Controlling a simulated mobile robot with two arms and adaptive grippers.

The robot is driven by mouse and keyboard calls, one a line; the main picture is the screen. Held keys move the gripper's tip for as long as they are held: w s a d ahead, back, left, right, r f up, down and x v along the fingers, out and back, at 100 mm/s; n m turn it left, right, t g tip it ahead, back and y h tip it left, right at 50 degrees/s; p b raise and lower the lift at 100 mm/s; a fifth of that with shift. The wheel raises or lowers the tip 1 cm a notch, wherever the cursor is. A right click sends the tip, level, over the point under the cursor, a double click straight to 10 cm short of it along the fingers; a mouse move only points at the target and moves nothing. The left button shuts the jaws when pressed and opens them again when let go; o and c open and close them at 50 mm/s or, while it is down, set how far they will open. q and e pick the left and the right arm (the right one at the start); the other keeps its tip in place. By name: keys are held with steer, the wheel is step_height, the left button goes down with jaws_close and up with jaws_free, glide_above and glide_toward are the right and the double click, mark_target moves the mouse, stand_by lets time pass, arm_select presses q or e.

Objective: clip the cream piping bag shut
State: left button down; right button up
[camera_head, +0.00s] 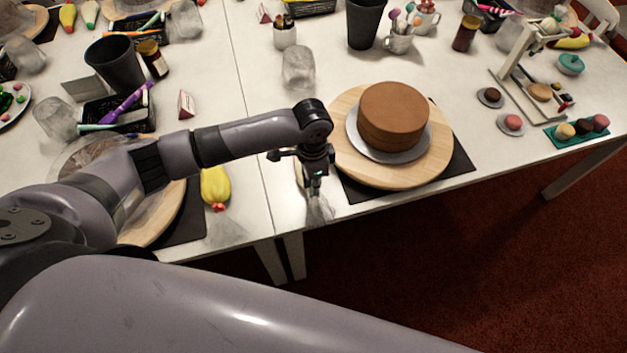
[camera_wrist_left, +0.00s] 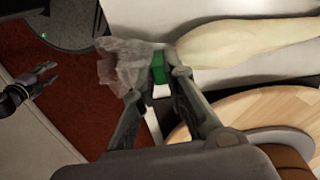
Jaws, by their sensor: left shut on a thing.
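The cream piping bag (camera_wrist_left: 245,45) lies on the table in the left wrist view, its pale filled body to the right and its clear crumpled end (camera_wrist_left: 120,65) to the left. A green clip (camera_wrist_left: 158,68) is at the neck between these parts. My left gripper (camera_wrist_left: 160,78) is shut on the clip. In the head view, my left gripper (camera_head: 315,190) points down at the table's front edge and hides most of the bag; the clear end (camera_head: 320,212) shows below it. My right gripper (camera_wrist_left: 50,74) shows open and empty, away from the bag, in the left wrist view.
A brown cake (camera_head: 393,115) on a wooden turntable (camera_head: 348,150) stands just right of my left gripper. A yellow piping bag (camera_head: 215,187) lies to the left. A clear glass (camera_head: 298,66) and a dark cup (camera_head: 366,22) stand behind. The table's front edge is close.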

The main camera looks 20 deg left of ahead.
arm_select(q)
steer(key=shift+f, duration=0.35)
stand_by(0.5)
steer(key=shift+f, duration=0.55)
stand_by(0.4)
steer(key=c, duration=1.5)
jaws_free()
steer(key=shift+s, duration=0.1)
steer(key=shift+c, duration=0.2)
step_height(320, 180, up, 6)
steer(key=p, duration=0.7)
steer(key=shift+r, duration=0.1)
